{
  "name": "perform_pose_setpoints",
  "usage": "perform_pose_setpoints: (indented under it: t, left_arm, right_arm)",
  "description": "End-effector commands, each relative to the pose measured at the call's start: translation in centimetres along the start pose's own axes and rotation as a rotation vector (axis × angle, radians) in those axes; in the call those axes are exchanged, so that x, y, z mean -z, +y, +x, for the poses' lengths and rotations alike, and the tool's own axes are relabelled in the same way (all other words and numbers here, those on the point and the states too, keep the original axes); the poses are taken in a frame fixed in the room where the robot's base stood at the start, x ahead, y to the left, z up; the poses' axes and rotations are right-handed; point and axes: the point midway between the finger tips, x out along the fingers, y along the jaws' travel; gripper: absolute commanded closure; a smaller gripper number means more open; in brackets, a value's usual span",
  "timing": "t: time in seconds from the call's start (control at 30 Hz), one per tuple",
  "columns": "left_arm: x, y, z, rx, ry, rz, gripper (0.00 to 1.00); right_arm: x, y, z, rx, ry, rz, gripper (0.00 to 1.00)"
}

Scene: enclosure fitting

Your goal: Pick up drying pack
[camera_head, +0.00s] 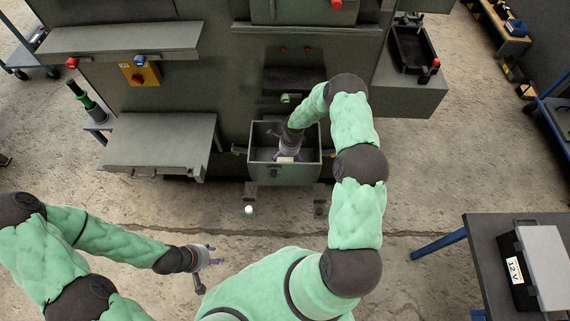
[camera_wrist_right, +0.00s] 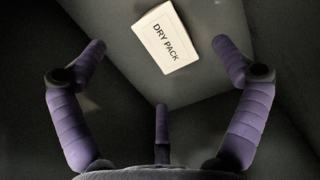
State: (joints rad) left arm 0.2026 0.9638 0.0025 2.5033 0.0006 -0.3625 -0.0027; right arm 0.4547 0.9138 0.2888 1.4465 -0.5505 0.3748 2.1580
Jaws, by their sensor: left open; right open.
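The drying pack (camera_wrist_right: 167,38) is a small white pack with "DRY PACK" printed on it. In the right wrist view it lies on a grey surface ahead of my open right gripper (camera_wrist_right: 160,60), its purple fingers spread and not touching it. In the head view my right gripper (camera_head: 287,150) reaches down inside a grey open-topped box (camera_head: 284,175), and a pale patch of the drying pack (camera_head: 286,159) shows by the fingers. My left gripper (camera_head: 207,257) is open and empty, low over the floor at the lower left.
The box walls stand close around my right gripper. A grey bench (camera_head: 158,145) is to the left of the box. A black tray (camera_head: 413,50) sits on a ledge at the upper right. A table (camera_head: 488,240) with a case marked "12 V" (camera_head: 517,270) stands at the lower right.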

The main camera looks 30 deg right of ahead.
Motion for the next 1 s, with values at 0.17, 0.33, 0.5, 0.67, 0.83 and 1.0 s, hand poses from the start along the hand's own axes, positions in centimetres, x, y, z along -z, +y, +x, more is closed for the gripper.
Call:
perform_pose_setpoints:
  t: [0.17, 0.33, 0.5, 0.67, 0.83, 1.0]
  left_arm:
    - [0.0, -0.3, 0.9, 0.0, 0.0, 0.0, 0.56]
    - [0.1, -0.5, 1.4, 0.0, 0.0, 0.0, 0.56]
    - [0.1, -0.5, 1.4, 0.0, 0.0, 0.0, 0.56]
    - [0.1, -0.5, 1.4, 0.0, 0.0, 0.0, 0.56]
    - [0.1, -0.5, 1.4, 0.0, 0.0, 0.0, 0.56]
    - [0.1, -0.5, 1.4, 0.0, 0.0, 0.0, 0.56]
  right_arm:
    - [0.0, 0.2, 2.9, -0.004, 0.001, 0.0, 0.03]
    - [0.0, 0.1, 4.7, -0.003, 0.0, 0.0, 0.03]
    - [0.0, 0.1, 5.0, -0.001, 0.0, 0.0, 0.03]
    - [0.0, 0.1, 5.0, -0.001, 0.0, 0.0, 0.08]
    - [0.0, 0.1, 5.0, -0.001, 0.0, -0.001, 0.56]
    - [0.0, 0.1, 5.0, -0.001, 0.0, 0.0, 0.64]
